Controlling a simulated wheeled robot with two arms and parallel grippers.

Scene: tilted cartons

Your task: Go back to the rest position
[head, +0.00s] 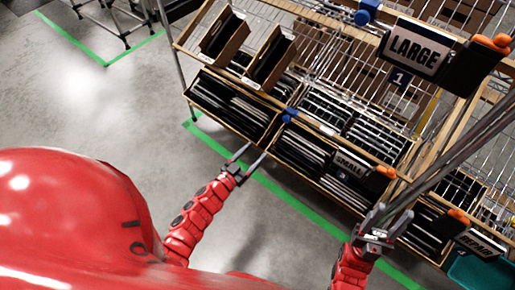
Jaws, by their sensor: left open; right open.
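My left gripper (248,160) is open and empty. It is in front of the lower cartons of the rack, with its fingers pointing toward them. My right gripper (388,218) is open and empty, further right, in front of the rack's lower right part. I cannot tell from this view whether either gripper touches the rack.
A wire rack (180,47) holds tilted cartons (225,38) and bins of dark flat items (235,105). A sign reads LARGE (415,47), another SMALL (349,163). A green floor line (290,203) runs along the rack. Grey floor (100,110) at left is clear.

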